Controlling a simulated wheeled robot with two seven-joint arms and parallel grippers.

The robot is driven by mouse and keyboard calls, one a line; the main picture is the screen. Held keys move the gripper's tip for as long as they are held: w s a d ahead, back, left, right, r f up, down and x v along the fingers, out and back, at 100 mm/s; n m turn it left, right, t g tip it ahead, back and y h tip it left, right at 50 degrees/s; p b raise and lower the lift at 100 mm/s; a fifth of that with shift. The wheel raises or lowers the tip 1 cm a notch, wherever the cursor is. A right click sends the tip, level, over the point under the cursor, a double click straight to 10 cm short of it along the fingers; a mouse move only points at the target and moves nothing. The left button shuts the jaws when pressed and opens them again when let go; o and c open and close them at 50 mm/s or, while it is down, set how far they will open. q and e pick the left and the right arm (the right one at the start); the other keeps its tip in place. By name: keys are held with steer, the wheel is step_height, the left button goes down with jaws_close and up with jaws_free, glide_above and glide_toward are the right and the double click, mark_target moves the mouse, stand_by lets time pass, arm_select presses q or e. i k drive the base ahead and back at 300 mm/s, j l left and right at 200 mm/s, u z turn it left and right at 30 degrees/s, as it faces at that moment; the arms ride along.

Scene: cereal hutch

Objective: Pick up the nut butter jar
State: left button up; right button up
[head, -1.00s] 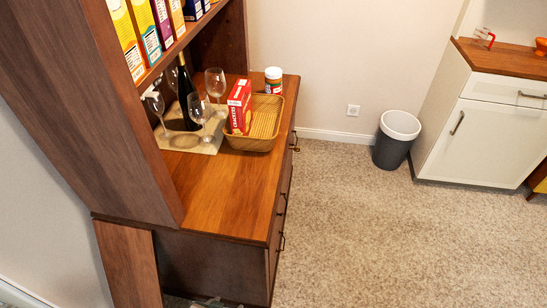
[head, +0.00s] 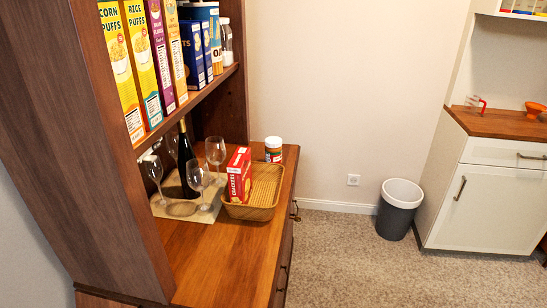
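A jar with a white lid and a red-brown label (head: 273,150), which looks like the nut butter jar, stands upright on the hutch counter. It is at the far end, behind the wicker basket (head: 262,195); its lower part is partly hidden by the basket and the cracker box. Neither of my grippers shows in the head view.
A red cracker box (head: 238,176) stands in the basket. Wine glasses (head: 215,152) and a dark bottle (head: 187,165) stand on a mat left of it. Cereal boxes fill the shelf above. The near counter (head: 215,255) is bare.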

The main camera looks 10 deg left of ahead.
mark_target(272, 155)
steer(key=i+l, duration=0.3)
steer(key=l, duration=0.15)
steer(key=i+l, duration=0.3)
steer(key=l, duration=0.15)
steer(key=i+l, duration=0.35)
steer(key=l+u, duration=0.1)
steer(key=u, duration=1.75)
